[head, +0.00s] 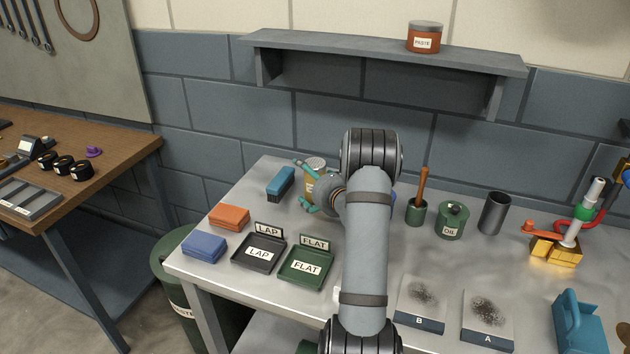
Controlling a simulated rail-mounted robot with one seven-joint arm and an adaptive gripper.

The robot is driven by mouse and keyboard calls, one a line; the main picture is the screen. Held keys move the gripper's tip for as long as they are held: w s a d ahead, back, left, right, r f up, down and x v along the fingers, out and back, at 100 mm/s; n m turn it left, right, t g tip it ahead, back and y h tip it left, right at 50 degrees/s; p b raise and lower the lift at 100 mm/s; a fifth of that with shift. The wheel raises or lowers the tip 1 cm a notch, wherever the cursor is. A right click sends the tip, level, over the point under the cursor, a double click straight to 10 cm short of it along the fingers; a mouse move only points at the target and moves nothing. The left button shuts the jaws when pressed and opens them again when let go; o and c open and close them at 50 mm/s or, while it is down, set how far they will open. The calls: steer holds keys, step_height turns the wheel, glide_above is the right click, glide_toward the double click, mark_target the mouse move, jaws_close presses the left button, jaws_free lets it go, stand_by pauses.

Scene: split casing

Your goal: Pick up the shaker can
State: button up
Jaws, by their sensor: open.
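A yellow-brown can with a pale grey top (315,164) stands on the grey bench near the wall; it looks like the shaker can. My gripper (302,184) is at the can with its teal fingers spread open. One finger shows by the can's upper left and the other by its lower front. My gripper and arm hide much of the can's body and right side. I cannot tell whether the fingers touch it.
A blue block (281,183) lies just left of the can. A black LAP tray (246,262) and green FLAT tray (293,283) lie in front. A brush pot (416,214), oil can (452,222) and dark cup (494,213) stand right. A shelf (375,55) overhangs behind.

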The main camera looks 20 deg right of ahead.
steer(key=shift+c, duration=0.3)
steer(key=c, duration=1.5)
steer(key=shift+r, duration=0.1)
